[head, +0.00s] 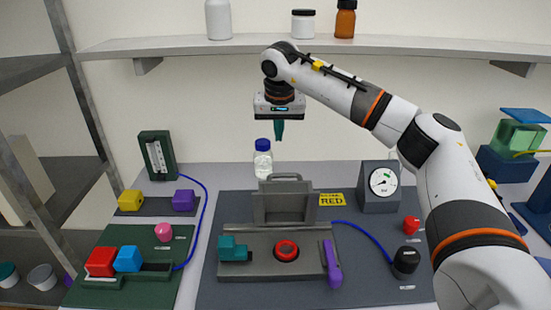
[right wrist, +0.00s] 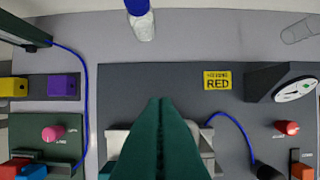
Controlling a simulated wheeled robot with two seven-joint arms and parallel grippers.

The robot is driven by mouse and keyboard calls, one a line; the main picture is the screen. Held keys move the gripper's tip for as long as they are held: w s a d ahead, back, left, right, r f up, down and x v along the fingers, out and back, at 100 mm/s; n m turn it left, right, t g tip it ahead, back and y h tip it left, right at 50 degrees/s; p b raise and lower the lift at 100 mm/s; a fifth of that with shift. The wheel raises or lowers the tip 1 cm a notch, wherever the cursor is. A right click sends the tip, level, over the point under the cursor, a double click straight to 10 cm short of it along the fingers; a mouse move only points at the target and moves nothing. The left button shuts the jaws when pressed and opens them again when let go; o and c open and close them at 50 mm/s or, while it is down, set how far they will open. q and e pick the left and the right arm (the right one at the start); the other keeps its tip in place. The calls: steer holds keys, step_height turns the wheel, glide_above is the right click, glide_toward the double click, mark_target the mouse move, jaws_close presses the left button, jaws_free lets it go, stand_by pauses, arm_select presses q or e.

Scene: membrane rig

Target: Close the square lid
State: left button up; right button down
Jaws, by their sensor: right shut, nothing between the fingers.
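The square lid (head: 284,206) is grey, has a handle on its top edge and stands open, roughly upright, at the back of the grey rig base (head: 262,273). A red ring (head: 286,250) lies on the base in front of it. My right gripper (head: 279,138) has teal fingers and hangs pointing down, above and apart from the lid. In the right wrist view its fingers (right wrist: 160,102) are together and empty, and they hide much of the grey rig below. My left gripper is not in view.
A teal block (head: 232,249) and a purple lever (head: 332,264) flank the red ring. A blue-capped bottle (head: 263,160) stands behind the mat. A dial gauge (head: 381,188) and a yellow RED sign (head: 331,199) are at the right. A green board (head: 120,294) with coloured blocks is at the left.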

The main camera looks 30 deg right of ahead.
step_height(320, 180, down, 9)
steer(key=s+p, duration=0.1)
steer(key=p, duration=0.3)
steer(key=shift+a+p, duration=0.3)
steer(key=shift+p, duration=0.1)
steer(key=shift+s+f, duration=0.1)
steer(key=shift+f, duration=0.05)
